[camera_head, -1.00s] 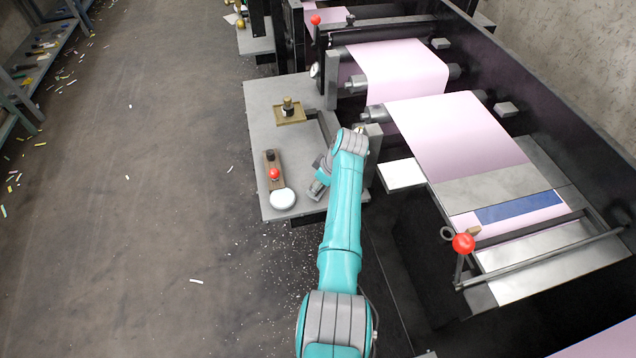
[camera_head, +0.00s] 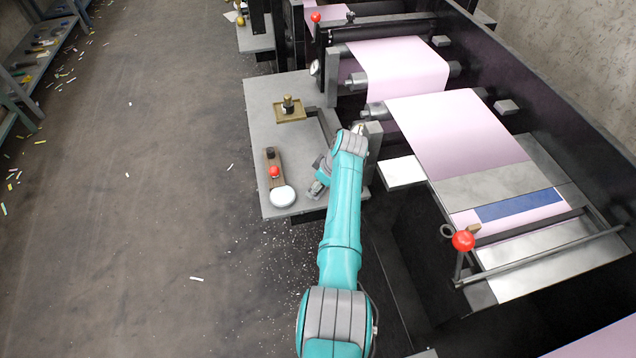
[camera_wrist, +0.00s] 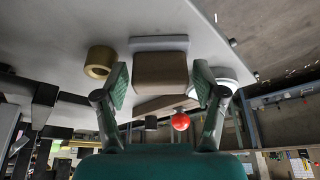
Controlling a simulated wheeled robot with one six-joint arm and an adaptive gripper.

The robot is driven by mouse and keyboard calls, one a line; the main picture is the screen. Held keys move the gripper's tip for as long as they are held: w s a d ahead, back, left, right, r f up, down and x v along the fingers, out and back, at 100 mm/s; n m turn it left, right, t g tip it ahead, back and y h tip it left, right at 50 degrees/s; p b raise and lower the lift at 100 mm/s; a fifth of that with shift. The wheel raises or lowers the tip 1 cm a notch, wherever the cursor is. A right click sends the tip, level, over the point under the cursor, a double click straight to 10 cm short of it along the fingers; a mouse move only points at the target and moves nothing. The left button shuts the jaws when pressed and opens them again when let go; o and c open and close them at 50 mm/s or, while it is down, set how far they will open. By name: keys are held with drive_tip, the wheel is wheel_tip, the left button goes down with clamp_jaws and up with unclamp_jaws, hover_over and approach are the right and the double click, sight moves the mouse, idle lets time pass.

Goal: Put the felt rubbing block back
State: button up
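The felt rubbing block (camera_wrist: 160,72) is a brown block with a grey felt strip along one face. It sits between my fingers in the wrist view, felt side against the light grey tabletop. My gripper (camera_wrist: 161,86) has one green-padded finger on each side of it. A narrow gap shows between each pad and the block, so the gripper looks open around it. In the head view my gripper (camera_head: 318,186) is low over the grey table (camera_head: 262,108), near its front right corner. The block cannot be made out there behind my arm.
A wooden bar with a black knob, a red ball (camera_head: 274,171) and a white disc (camera_head: 283,196) lies left of my gripper. A brass tray (camera_head: 290,113) is farther back. A red-knobbed lever (camera_head: 463,241) and pink-web rollers stand right.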

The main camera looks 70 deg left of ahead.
idle(0.3)
drive_tip(key=v, duration=0.7)
drive_tip(key=shift+r, duration=0.25)
drive_tip(key=shift+d, duration=0.15)
